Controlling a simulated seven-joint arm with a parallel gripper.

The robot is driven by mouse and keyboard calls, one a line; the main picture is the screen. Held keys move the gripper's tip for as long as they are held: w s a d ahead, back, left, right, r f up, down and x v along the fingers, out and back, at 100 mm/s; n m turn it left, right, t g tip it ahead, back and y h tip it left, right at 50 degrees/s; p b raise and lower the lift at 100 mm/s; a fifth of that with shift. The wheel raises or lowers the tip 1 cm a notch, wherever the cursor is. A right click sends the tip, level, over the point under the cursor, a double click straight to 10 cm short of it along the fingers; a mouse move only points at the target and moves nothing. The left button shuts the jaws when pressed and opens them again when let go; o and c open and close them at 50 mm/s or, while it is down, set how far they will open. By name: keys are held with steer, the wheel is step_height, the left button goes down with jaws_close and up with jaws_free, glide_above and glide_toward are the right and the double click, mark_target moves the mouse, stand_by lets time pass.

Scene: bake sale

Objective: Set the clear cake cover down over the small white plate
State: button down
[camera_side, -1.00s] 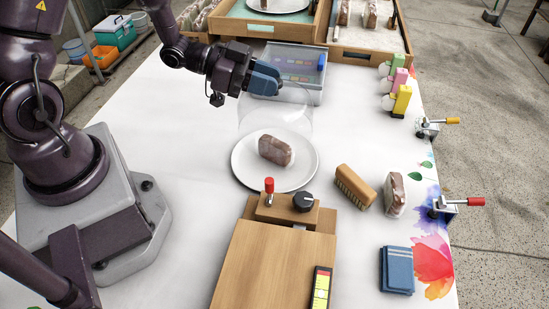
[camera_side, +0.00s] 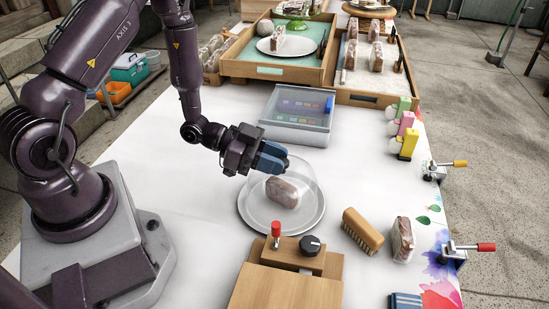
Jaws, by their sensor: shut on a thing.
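The clear cake cover (camera_side: 312,190) is a see-through dome over the small white plate (camera_side: 258,224). A wrapped brown cake piece (camera_side: 283,193) lies on the plate and shows through the dome. The dome's lower rim looks to be at or very near the plate; I cannot tell whether it touches. My gripper (camera_side: 284,163) has blue fingers and is shut on the top of the cover. The cover's knob is hidden by the fingers.
A wooden stand with a red lever and black knob (camera_side: 299,252) is just in front of the plate. A brush (camera_side: 363,229) and another wrapped piece (camera_side: 403,239) lie to the right. A clear-lidded case (camera_side: 299,107) is behind. White cloth is bare to the left.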

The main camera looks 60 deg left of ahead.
steer(key=shift+f, duration=0.1)
steer(key=c, duration=0.9)
jaws_free()
steer(key=shift+o, duration=0.2)
